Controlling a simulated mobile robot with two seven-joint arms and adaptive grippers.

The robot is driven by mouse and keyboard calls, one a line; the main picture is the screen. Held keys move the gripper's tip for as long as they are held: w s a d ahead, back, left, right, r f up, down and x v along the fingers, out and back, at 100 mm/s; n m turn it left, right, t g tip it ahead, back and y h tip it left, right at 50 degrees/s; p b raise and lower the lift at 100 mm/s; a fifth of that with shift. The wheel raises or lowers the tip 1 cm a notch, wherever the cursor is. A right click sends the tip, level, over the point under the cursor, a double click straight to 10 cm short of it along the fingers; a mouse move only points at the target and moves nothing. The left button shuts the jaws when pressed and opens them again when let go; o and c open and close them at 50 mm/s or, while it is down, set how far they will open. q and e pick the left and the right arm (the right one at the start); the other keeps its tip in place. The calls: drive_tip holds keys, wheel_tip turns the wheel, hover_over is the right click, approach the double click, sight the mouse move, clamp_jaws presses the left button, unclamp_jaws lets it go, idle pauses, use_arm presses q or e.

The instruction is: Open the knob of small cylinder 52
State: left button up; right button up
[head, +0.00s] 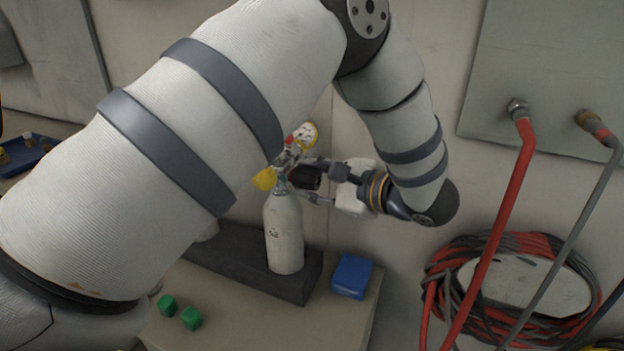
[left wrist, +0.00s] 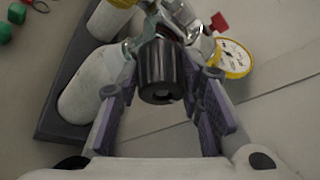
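The small cylinder (head: 284,235) is a pale grey bottle standing upright, with a dark mark on its front too small to read surely. Its valve carries a black knob (head: 305,178) facing right, and a yellow-rimmed gauge with a red part above. My left gripper (head: 312,182) is at the valve from the right, open, with one finger on each side of the knob. In the left wrist view the black knob (left wrist: 160,75) sits between the two fingers (left wrist: 163,85), with narrow gaps at its sides. My right gripper is not in view.
The cylinder stands on a dark rack (head: 305,285); a second cylinder (left wrist: 108,18) is beside it, mostly hidden by my arm in the head view. A blue box (head: 352,276) and green cubes (head: 191,318) lie on the bench. Red and grey hoses (head: 515,220) hang at right.

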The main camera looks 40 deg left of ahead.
use_arm(q)
drive_tip(key=shift+c, duration=0.7)
